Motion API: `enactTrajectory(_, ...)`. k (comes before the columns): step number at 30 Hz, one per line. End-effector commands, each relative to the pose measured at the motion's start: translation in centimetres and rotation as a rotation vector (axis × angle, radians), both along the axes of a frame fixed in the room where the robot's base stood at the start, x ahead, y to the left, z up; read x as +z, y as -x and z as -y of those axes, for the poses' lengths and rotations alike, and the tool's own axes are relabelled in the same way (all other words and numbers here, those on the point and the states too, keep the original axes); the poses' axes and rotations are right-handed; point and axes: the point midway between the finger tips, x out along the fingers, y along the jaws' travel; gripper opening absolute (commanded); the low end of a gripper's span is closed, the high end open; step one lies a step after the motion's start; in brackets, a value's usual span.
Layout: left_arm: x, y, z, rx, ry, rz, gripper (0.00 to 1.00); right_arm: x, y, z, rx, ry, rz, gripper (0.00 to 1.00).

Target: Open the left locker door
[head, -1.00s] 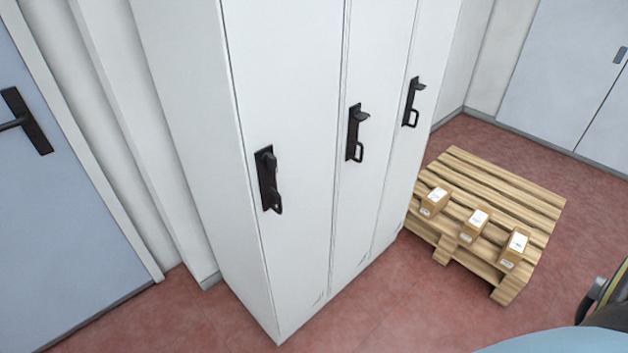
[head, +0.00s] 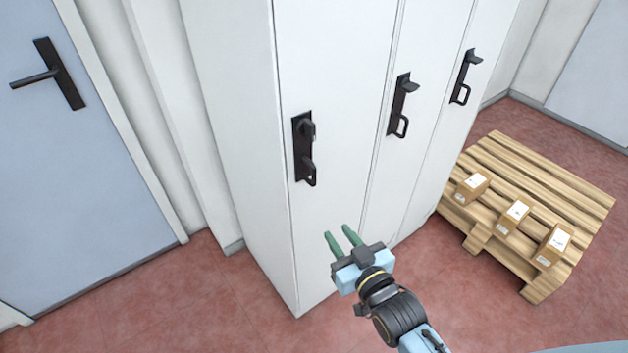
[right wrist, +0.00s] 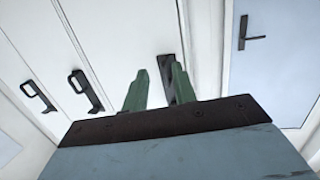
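The white locker has three narrow doors side by side. The left locker door (head: 335,60) is closed and carries a black handle plate (head: 304,147) with a knob at the top and a pull below. My right gripper (head: 338,235) is in front of the lower part of this door, below the handle, with its two green fingers apart and nothing between them. In the right wrist view the green fingers (right wrist: 154,88) point up toward the locker, and the left door's handle (right wrist: 178,80) shows partly behind the right finger. My left gripper is not in view.
The middle door handle (head: 402,105) and right door handle (head: 465,77) are to the right. A wooden pallet (head: 540,165) with three small boxes stands right of the locker. A grey-blue door (head: 85,190) is at the left. Red floor is clear in front.

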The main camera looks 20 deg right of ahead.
Motion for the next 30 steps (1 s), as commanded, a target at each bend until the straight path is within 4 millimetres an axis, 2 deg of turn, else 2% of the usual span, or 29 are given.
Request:
enactTrajectory(1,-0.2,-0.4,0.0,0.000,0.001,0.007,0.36,1.9,-0.1,0.0,-0.003,-0.008,0.044,0.27)
enactTrajectory(3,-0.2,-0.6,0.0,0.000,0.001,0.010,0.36,3.9,-0.2,0.1,-0.004,-0.015,0.089,0.27)
enactTrajectory(6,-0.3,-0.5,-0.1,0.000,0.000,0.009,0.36,5.3,-0.4,0.1,-0.006,-0.020,0.121,0.27)
enactTrajectory(11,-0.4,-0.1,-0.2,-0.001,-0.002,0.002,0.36,5.6,-1.9,-0.1,-0.007,-0.021,0.129,0.27)
enactTrajectory(24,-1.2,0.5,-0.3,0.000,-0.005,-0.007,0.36,5.5,-10.2,-1.4,-0.006,-0.021,0.127,0.27)
enactTrajectory(30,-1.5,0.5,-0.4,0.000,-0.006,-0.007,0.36,5.5,-12.7,-1.8,-0.006,-0.020,0.125,0.27)
